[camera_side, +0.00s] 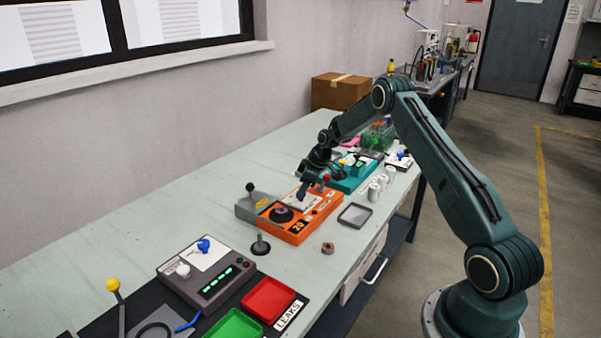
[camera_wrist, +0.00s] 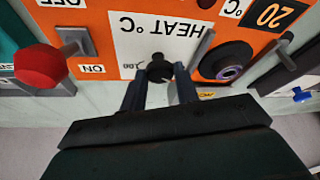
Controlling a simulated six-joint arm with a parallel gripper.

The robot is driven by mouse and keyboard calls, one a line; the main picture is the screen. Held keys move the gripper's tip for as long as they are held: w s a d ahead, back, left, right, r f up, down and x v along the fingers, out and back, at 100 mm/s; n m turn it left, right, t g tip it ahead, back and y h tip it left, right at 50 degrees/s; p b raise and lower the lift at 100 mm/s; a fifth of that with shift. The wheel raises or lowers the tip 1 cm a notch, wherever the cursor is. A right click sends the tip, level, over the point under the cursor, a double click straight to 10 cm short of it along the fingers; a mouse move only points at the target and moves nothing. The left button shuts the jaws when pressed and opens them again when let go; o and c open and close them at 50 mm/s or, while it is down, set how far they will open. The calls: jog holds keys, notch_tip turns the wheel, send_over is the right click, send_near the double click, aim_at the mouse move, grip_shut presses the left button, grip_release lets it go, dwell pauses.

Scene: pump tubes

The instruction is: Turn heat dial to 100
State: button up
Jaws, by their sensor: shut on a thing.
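The orange heater unit (camera_side: 313,222) stands on the bench in the side view, with my gripper (camera_side: 304,190) down over its white dial plate. In the wrist view the plate (camera_wrist: 140,45) reads HEAT °C upside down. The small black heat dial (camera_wrist: 158,68) sits between the tips of my gripper (camera_wrist: 160,82), which is shut on it. A number mark (camera_wrist: 131,66) lies just left of the dial; it is partly covered and hard to read. The dial's pointer direction is not clear. A display (camera_wrist: 269,14) shows 20 °C.
A red-knobbed lever (camera_wrist: 40,65) stands beside the ON and OFF labels at the left of the wrist view. A black round fitting (camera_wrist: 225,60) is right of the dial. In the side view, a grey tray (camera_side: 355,215) and white cylinders (camera_side: 375,190) stand near the unit.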

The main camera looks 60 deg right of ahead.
jog(key=shift+a+m, duration=0.1)
jog(key=shift+m, duration=0.2)
jog(key=m, duration=0.2)
jog(key=m+h, duration=0.2)
jog(key=m, duration=0.1)
jog(key=shift+a+m, duration=0.25)
jog(key=shift+m, duration=0.05)
jog(key=m+h, duration=0.1)
jog(key=m, duration=0.1)
jog(key=m+h, duration=0.1)
jog(key=m, duration=0.2)
jog(key=shift+a+g, duration=0.15)
jog(key=shift+g, duration=0.15)
jog(key=m, duration=0.2)
jog(key=m+g+h, duration=0.1)
jog(key=m, duration=0.1)
jog(key=m+g, duration=0.1)
jog(key=m, duration=0.1)
jog(key=shift+w+a+m+h, duration=0.1)
jog(key=shift+w+m+h, duration=0.15)
jog(key=shift+m+h, duration=0.15)
jog(key=m+g, duration=0.1)
jog(key=m, duration=0.1)
jog(key=m+g, duration=0.1)
jog(key=m, duration=0.2)
jog(key=shift+w+m, duration=0.2)
jog(key=shift+m, duration=0.1)
jog(key=o, duration=0.9)
jog(key=shift+o, duration=0.2)
jog(key=shift+r, duration=0.15)
